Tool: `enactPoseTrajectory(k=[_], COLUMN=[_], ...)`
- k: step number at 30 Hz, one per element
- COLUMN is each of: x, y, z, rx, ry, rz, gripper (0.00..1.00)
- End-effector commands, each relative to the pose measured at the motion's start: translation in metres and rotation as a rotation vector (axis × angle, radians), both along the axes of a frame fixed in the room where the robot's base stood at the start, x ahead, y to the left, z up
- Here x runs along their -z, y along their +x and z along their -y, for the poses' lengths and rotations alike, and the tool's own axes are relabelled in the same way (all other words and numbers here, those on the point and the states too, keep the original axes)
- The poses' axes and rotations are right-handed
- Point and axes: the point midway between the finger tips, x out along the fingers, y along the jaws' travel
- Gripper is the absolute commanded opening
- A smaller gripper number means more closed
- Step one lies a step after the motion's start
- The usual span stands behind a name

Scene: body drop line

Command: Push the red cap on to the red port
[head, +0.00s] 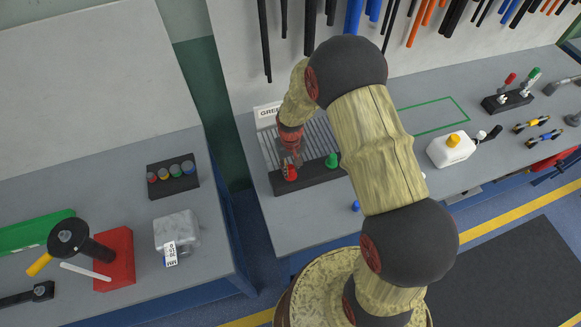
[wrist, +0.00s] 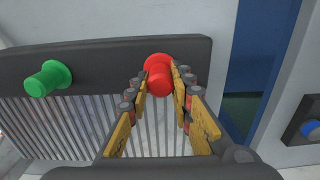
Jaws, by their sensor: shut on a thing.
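My gripper (wrist: 160,82) has its fingers closed on the sides of a red cylinder (wrist: 160,83), which I take for the red cap. Behind it a wider red round flange (wrist: 158,61) sits against the dark bar (wrist: 110,54). Cap and red port line up and overlap in the wrist view, so I cannot tell whether a gap is left between them. In the head view red shows at the port (head: 290,173) on the dark block, just below my gripper (head: 291,160). A green port (wrist: 49,78) stands on the same bar, to the left in the wrist view.
The ribbed grey panel (wrist: 75,125) adjoins the bar. A small blue piece (head: 355,206) lies near the bench edge. A dark rack with several coloured pieces (head: 173,178) is on the left bench, across a gap.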

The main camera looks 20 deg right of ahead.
Motion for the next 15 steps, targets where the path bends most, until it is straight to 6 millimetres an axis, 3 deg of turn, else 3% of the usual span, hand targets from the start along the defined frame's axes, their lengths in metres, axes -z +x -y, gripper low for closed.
enactPoseTrajectory(k=[15], x=[0.0068], y=[0.0], z=[0.0], rx=[0.0], ry=[0.0], rz=[0.0], gripper=[0.0])
